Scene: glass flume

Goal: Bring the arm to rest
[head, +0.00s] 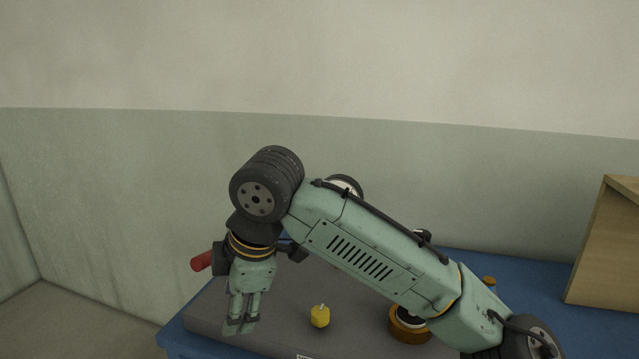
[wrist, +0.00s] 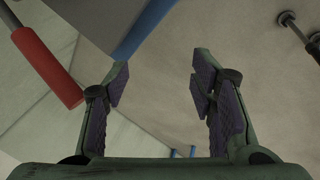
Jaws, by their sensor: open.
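My gripper (head: 239,325) hangs at the end of my green arm, pointing down over the left end of the grey slab on the blue table. In the wrist view my gripper (wrist: 155,85) has its two purple-padded fingers well apart, with nothing between them. The floor shows beyond the fingers. My arm reaches across from the lower right and bends down at its black wrist joint. It hides part of the table behind it.
A small yellow object (head: 320,316) sits on the grey slab (head: 275,300), right of my gripper. A brown ring-shaped object (head: 408,325) is partly behind my arm. A red cylinder (head: 201,261) is left of my wrist. A wooden box (head: 605,245) stands on the blue table (head: 535,280) at right.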

